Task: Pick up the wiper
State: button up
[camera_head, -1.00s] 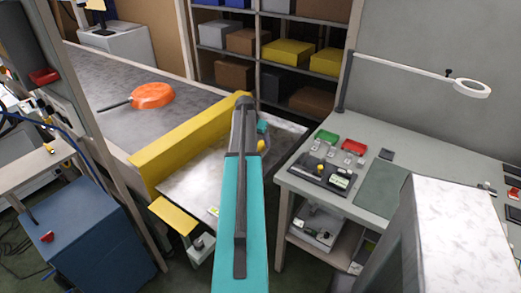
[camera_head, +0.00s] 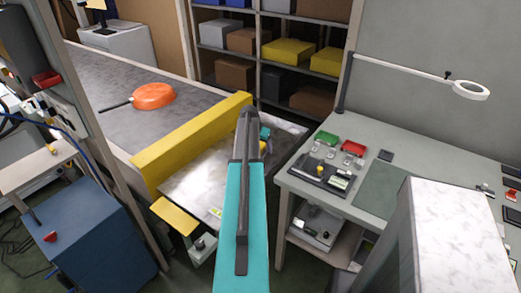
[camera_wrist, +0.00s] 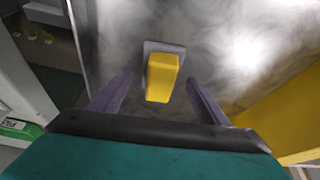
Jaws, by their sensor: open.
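The wiper (camera_wrist: 162,78) has a yellow block-shaped handle and a flat grey base, and lies on the metal plate in the wrist view. My gripper (camera_wrist: 159,84) is open, with one grey finger to the left of the handle and one to the right. Gaps show between the fingers and the handle. I cannot tell how far the fingertips are above the plate. In the head view, a small yellow part of the wiper (camera_head: 262,146) shows beside my arm; the rest is hidden, and my fingers do not show clearly.
The metal plate (camera_head: 192,187) sits beside a yellow guard (camera_head: 190,140). A workbench (camera_head: 428,168) with small bins stands at right. A shelf rack (camera_head: 257,70) stands behind.

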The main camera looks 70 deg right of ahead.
jog(key=shift+d+f, duration=0.15)
jog(key=shift+f, duration=0.2)
dwell(0.3)
jog(key=c, duration=1.2)
jog(key=shift+r, duration=0.25)
jog(key=shift+r+b, duration=0.45)
jog(key=shift+r, duration=0.4)
jog(key=shift+w+a+r+b, duration=0.1)
jog(key=shift+a+r+b, duration=0.25)
jog(key=shift+r, duration=0.3)
jog(key=w+a+b, duration=0.1)
jog(key=w+a, duration=0.1)
jog(key=a, duration=0.2)
jog(key=w+a+r+b, duration=0.1)
jog(key=w+a, duration=0.1)
jog(key=a, duration=0.3)
jog(key=w+a+b, duration=0.1)
jog(key=w+a, duration=0.2)
jog(key=a, duration=0.1)
jog(key=shift+a+r, duration=0.3)
